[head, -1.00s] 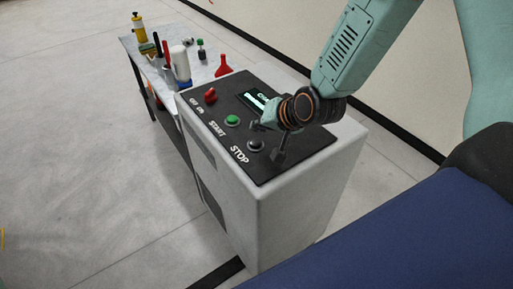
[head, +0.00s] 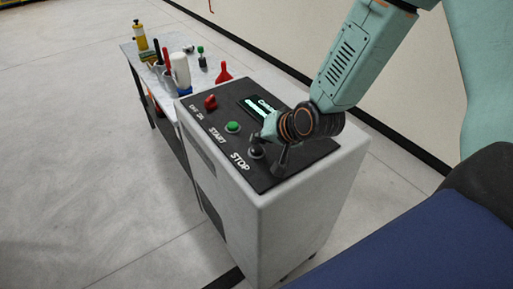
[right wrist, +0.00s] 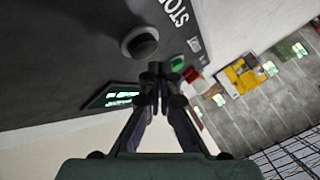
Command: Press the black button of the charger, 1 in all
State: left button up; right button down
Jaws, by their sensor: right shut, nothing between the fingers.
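The charger (head: 290,215) is a pale grey cabinet with a sloped black top panel. Its black button (head: 256,151) sits beside the word STOP; it also shows in the right wrist view (right wrist: 140,42) as a round black knob in a dark collar. My left gripper is not in view.
A green START button (head: 232,127), a red switch (head: 210,102) and a lit screen (head: 262,106) share the panel. A grey table (head: 206,78) behind holds bottles, tools and a red funnel (head: 223,72). Open floor lies to the left.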

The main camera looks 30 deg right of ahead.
jog(key=shift+s+r, duration=0.1)
jog(key=shift+s, duration=0.05)
dwell(0.4)
jog(key=shift+f, duration=0.35)
jog(key=shift+a+f, duration=0.1)
jog(key=shift+b, duration=0.3)
